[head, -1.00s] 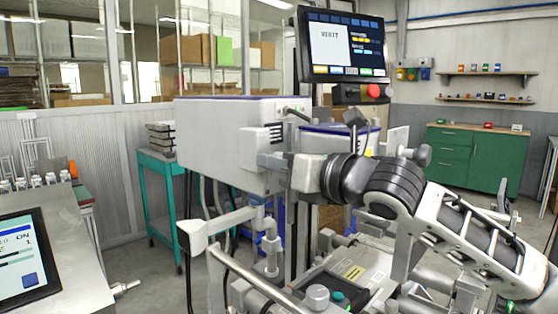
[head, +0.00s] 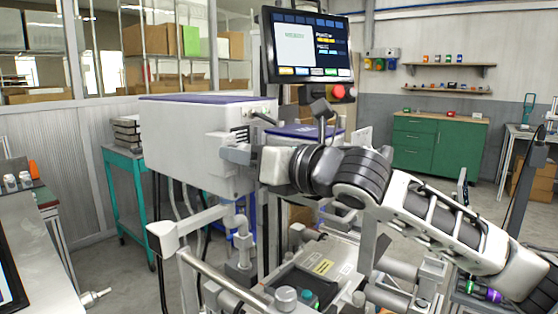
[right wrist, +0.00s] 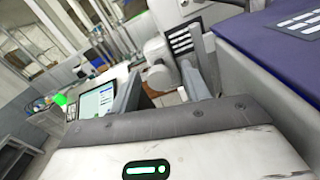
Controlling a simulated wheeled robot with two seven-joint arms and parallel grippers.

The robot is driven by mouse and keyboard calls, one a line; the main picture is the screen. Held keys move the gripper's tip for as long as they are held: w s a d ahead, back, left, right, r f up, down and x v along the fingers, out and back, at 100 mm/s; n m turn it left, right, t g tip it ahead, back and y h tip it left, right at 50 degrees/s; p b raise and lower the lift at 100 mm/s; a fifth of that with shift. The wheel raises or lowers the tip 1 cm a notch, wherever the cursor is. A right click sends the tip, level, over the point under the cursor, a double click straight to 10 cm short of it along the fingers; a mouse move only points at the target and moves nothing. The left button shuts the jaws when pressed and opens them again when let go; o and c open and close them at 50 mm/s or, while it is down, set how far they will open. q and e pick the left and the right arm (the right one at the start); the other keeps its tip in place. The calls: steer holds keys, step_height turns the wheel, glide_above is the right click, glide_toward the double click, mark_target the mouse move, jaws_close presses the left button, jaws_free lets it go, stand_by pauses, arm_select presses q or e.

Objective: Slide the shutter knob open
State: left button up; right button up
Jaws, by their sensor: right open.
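A large grey box-shaped machine housing (head: 190,140) with a dark blue top stands in the middle left of the head view. A dark slotted panel (head: 241,136) is on its right end; a similar panel (right wrist: 184,40) shows in the right wrist view. My right gripper (head: 232,154) is by that end, just below the slots. In the right wrist view its two fingers (right wrist: 160,90) are apart, with nothing visibly held. I cannot make out the shutter knob for certain; the gripper covers part of that end. My left gripper is not in view.
A monitor (head: 306,48) with a red button (head: 337,91) below it stands above and behind my right arm. A teal cart (head: 126,190) is left of the housing. Metal tubes (head: 237,222) stand beneath it. A green cabinet (head: 438,145) is at the back right.

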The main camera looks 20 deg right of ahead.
steer(key=b+v, duration=0.1)
steer(key=v, duration=1.4)
steer(key=shift+s+b, duration=0.2)
steer(key=shift+b, duration=0.2)
steer(key=shift+d+f, duration=0.1)
